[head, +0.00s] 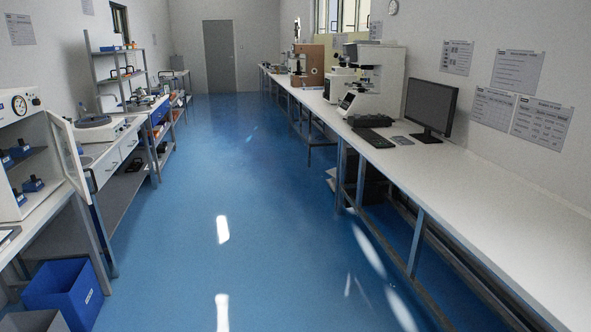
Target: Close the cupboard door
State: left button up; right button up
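A small white cupboard (22,112) with a gauge on its top front stands on the left bench at the left edge of the head view. Its white-framed, windowed door (70,158) is hinged on the cupboard's right side and stands wide open, swung out toward the aisle. A dark handle (91,181) is on the door's free edge. Inside, several small blue items (33,184) sit on the shelves. The cupboard's left part is cut off by the picture edge. Neither of my grippers shows.
The blue floor aisle (200,190) is clear down to a grey door (219,57). A blue bin (68,290) stands on the floor under the left bench. A long white bench (480,190) with a monitor (429,106) and testers runs along the right.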

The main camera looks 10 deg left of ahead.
aim_at(62, 132)
jog(key=i+u, duration=0.2)
jog(key=i, duration=0.25)
jog(key=i+l+u, duration=0.25)
jog(key=i, duration=0.2)
jog(key=i+l+u, duration=0.2)
jog(key=i, duration=0.25)
jog(key=i+l+u, duration=0.15)
jog(key=u, duration=0.25)
jog(key=i+l+u, duration=0.25)
jog(key=u, duration=0.15)
jog(key=i+l+u, duration=0.35)
jog(key=l+u, duration=0.4)
jog(key=i+l+u, duration=0.15)
jog(key=l+u, duration=0.15)
jog(key=l, duration=0.2)
jog(key=i+l+u, duration=0.1)
jog(key=l+u, duration=0.2)
jog(key=l, duration=0.2)
